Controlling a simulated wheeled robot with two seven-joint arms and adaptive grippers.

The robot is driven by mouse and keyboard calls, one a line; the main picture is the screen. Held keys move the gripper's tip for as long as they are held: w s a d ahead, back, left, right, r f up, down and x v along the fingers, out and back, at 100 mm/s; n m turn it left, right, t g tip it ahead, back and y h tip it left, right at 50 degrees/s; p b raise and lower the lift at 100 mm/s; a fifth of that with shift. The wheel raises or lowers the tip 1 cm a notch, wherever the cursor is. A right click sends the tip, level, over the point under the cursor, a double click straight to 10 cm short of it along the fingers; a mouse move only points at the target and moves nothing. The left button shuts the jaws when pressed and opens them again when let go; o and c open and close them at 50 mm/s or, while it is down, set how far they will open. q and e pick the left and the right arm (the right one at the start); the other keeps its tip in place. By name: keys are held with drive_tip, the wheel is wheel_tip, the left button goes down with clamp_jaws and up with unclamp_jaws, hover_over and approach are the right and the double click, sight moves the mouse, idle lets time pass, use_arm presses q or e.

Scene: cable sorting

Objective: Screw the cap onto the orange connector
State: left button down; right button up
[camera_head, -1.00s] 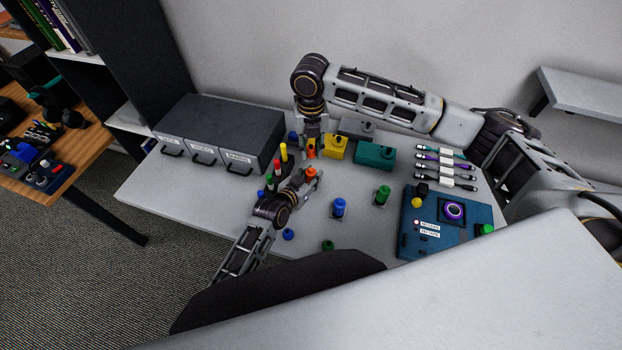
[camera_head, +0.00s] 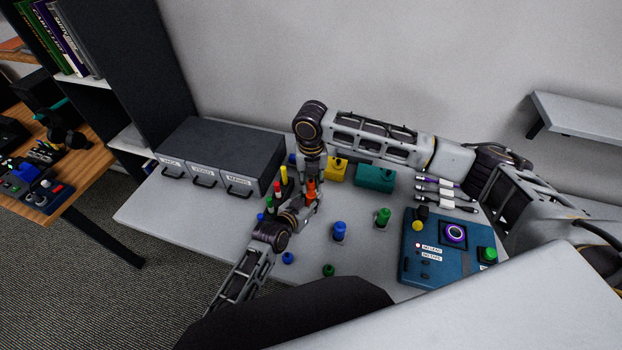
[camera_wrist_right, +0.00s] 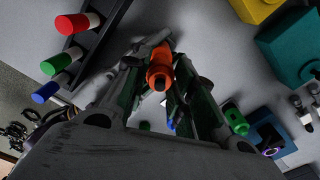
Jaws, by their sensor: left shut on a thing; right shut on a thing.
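My right gripper (camera_head: 312,180) hangs from above at the middle of the table and is shut on the orange cap (camera_head: 311,187). My left gripper (camera_head: 303,205) reaches in from the lower left and is shut on the orange connector just below. The orange parts are close together, in line or nearly so; the grippers partly hide them, and I cannot tell whether the threads engage. In the right wrist view, an orange piece (camera_wrist_right: 160,72) with a dark end sits between my right fingers (camera_wrist_right: 160,85).
A rack with red, green and blue pieces (camera_wrist_right: 70,24) is close on the left. Blue (camera_head: 339,229) and green (camera_head: 383,217) connectors stand to the right, near a blue panel (camera_head: 425,275). Yellow (camera_head: 337,172) and teal (camera_head: 374,176) blocks stand behind. Grey drawers (camera_head: 220,150) are at the back left.

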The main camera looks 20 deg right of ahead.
sight(311, 200)
drive_tip(key=shift+f, duration=0.1)
idle(0.4)
drive_tip(key=shift+f, duration=0.8)
drive_tip(key=shift+f, duration=0.55)
idle(0.8)
